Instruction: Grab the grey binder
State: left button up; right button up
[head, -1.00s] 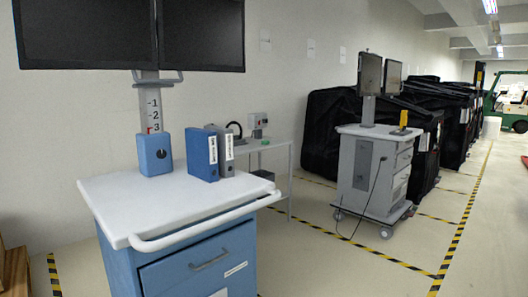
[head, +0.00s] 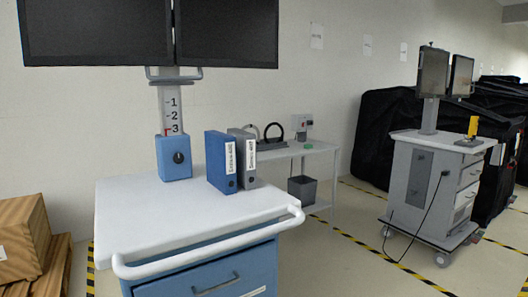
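The grey binder (head: 248,174) stands upright on the white top of the blue cart (head: 130,213). It is to the right of the blue binder (head: 220,163), which partly hides it. A white label with dark text shows on the grey binder's spine. Neither of my grippers is in the head view.
Two dark monitors (head: 95,32) hang above the cart. A grey cart (head: 423,185) stands at the right. Wooden boxes (head: 22,238) are at the left. The cart top's front is bare.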

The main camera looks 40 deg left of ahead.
aim_at(246, 141)
jog(key=i, duration=3.1)
jog(key=u, duration=3.85)
